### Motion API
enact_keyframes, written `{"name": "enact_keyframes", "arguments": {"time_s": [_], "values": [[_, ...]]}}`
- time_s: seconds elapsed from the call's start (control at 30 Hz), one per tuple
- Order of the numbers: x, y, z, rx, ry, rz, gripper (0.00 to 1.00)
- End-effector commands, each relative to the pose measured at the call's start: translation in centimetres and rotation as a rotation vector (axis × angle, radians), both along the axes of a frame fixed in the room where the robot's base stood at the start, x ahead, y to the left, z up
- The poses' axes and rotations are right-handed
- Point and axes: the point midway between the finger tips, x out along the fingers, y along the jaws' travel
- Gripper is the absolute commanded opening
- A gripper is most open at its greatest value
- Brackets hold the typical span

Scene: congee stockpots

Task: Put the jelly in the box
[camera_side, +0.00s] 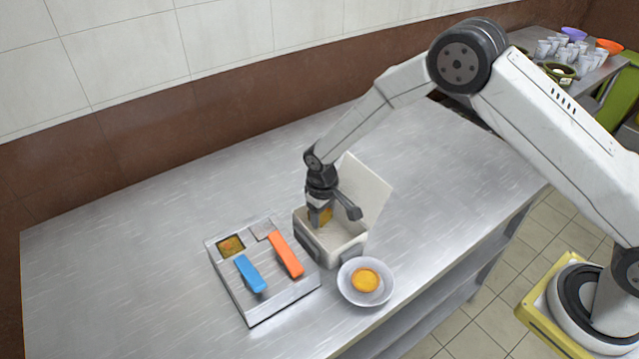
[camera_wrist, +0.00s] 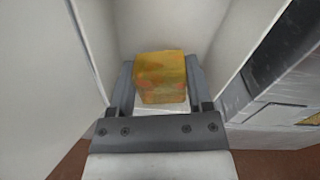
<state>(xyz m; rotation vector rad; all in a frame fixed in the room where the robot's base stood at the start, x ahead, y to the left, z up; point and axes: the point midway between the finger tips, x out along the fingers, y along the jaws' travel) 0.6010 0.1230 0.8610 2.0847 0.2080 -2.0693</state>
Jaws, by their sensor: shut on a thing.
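The jelly is a yellow-orange block. In the wrist view the jelly (camera_wrist: 162,78) sits between the two fingers of my gripper (camera_wrist: 160,92), which is shut on it. In the side view my gripper (camera_side: 319,212) points down into the open white box (camera_side: 348,248), and part of the jelly (camera_side: 325,215) shows at its fingers. The box's lid (camera_side: 366,192) stands open at the back right. The box's pale inner walls surround the jelly in the wrist view. I cannot tell whether the jelly touches the box floor.
A metal tray (camera_side: 240,300) left of the box has an orange-handled piece (camera_side: 286,254), a blue-handled piece (camera_side: 250,273) and a compartment with orange-green food (camera_side: 231,246). A white bowl (camera_side: 346,291) with orange contents stands close in front of the box. The table's left side is clear.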

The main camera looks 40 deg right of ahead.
Motion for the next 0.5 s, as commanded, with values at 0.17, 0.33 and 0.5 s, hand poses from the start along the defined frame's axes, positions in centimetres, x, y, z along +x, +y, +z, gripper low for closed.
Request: {"name": "enact_keyframes", "arguments": {"time_s": [0.17, 0.33, 0.5], "values": [[0.00, -0.01, -0.44, 0.000, 0.000, 0.000, 0.05], [0.00, 0.00, -0.51, 0.000, 0.000, 0.000, 0.05], [0.00, 0.00, -0.49, 0.000, 0.000, 0.000, 0.05]]}}
